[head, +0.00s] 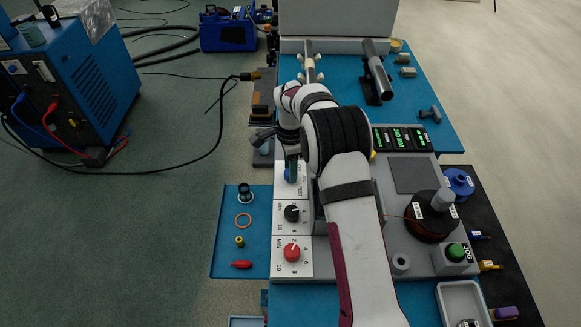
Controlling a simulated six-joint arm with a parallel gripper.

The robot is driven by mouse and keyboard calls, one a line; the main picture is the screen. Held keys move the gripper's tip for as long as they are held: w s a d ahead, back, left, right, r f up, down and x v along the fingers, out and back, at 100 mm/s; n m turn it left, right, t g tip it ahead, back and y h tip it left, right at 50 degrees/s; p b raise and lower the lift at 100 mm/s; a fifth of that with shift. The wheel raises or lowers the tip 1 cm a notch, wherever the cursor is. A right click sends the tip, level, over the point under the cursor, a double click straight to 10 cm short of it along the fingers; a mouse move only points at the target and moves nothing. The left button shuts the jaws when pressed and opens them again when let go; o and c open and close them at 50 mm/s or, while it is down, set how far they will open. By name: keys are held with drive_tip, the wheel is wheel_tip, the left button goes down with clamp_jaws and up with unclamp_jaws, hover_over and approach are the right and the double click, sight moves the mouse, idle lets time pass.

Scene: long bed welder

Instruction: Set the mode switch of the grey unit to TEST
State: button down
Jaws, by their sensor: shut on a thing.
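The grey unit (405,228) lies on the bench under my arm. A column of white dial plates runs along its left side. The top plate (291,190) carries a label that reads TEST, with other lettering partly hidden. A blue knob (290,177) on that plate appears to be the mode switch. My gripper (290,168) points down over the knob and is shut on it. My gripper and wrist cover most of the knob, and its pointer direction cannot be made out.
Below are a black knob (292,213) and a red knob (292,252). A blue mat (226,228) with small parts lies left. A wire spool (432,220), a green button (455,251) and a lit display (398,138) are right of my arm. A blue welder (92,85) stands at far left.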

drive_tip(key=shift+m, duration=1)
drive_tip(key=shift+c, duration=2.2)
unclamp_jaws()
wheel_tip(320, 180, up, 16)
drive_tip(key=shift+f, duration=0.1)
